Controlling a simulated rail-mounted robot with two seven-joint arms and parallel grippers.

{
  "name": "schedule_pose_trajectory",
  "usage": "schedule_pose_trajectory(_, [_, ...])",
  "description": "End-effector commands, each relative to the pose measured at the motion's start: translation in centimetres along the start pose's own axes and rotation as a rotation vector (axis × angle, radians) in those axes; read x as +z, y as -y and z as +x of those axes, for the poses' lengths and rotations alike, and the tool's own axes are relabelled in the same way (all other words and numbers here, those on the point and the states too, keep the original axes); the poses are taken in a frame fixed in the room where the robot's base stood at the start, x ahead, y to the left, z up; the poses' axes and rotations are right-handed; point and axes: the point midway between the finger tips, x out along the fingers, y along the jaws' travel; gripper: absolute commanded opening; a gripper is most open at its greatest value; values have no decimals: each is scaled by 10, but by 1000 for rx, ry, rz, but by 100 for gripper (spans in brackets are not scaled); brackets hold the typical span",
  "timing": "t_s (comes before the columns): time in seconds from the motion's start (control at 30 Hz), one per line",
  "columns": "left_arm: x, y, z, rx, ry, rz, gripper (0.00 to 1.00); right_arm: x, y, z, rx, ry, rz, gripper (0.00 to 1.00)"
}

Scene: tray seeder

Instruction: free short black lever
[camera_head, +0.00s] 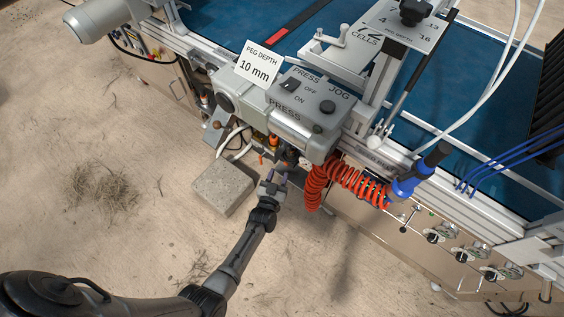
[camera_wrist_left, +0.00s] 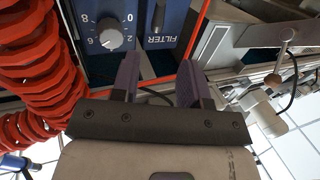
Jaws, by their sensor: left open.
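My left gripper (camera_head: 274,176) is open in the head view, low beside the front of the press housing, with nothing seen in it. In the left wrist view its two purple-grey fingers (camera_wrist_left: 160,78) stand apart below a blue filter unit (camera_wrist_left: 178,40). My right gripper is in neither view.
A coiled red hose (camera_head: 345,180) hangs right of my gripper; it also fills the left of the wrist view (camera_wrist_left: 35,75). A concrete block (camera_head: 222,187) lies left of the gripper. The grey press housing (camera_head: 290,125) overhangs it. Open floor lies at lower left.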

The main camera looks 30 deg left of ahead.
Motion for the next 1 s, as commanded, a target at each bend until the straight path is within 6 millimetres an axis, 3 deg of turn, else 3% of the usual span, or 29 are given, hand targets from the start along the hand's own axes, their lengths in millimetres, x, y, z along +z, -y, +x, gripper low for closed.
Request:
schedule_pose_trajectory(0.23, [0, 1, -19, 0, 2, 0, 41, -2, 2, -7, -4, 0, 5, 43])
schedule_pose_trajectory(0.57, [0, 0, -19, 0, 0, 0, 41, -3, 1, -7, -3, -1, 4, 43])
schedule_pose_trajectory(0.73, [19, 5, -31, 0, 24, 9, 25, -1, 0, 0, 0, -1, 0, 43])
schedule_pose_trajectory(0.9, [71, 37, -71, 24, 78, 88, 9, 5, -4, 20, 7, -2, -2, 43])
schedule_pose_trajectory(1.0, [67, 54, -81, 32, 50, 36, 0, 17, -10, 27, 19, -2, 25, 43])
